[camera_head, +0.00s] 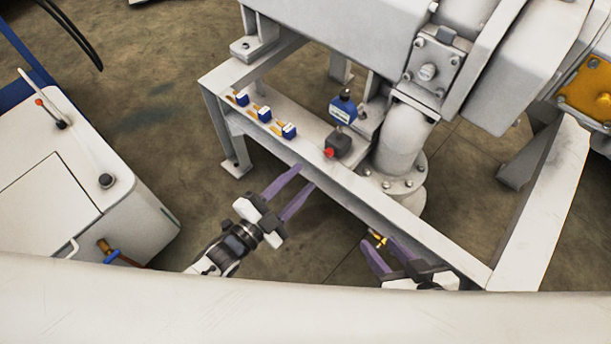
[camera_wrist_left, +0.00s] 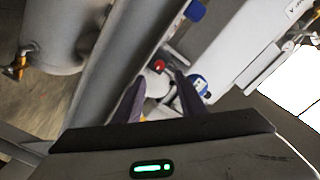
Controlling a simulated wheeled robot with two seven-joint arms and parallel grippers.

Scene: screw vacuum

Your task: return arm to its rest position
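My left gripper (camera_head: 305,176) reaches in from the lower left. Its two purple fingers are apart, with nothing seen between them, and their tips are near the front edge of the grey machine frame. In the left wrist view the left gripper (camera_wrist_left: 160,92) also shows its fingers apart, and a dark block with a red knob (camera_wrist_left: 159,66) lies beyond the tips. My right gripper (camera_head: 378,242) is at the lower middle, below the frame's beam, with its purple fingers apart. A small brass piece (camera_head: 379,239) shows near its tips; I cannot tell whether they touch.
The grey machine frame (camera_head: 440,243) stands close ahead of both grippers. On its ledge are several small blue-and-white parts (camera_head: 264,114), a blue-topped device (camera_head: 343,108) and the dark block with the red knob (camera_head: 337,146). A white cabinet (camera_head: 75,190) stands left; floor lies between.

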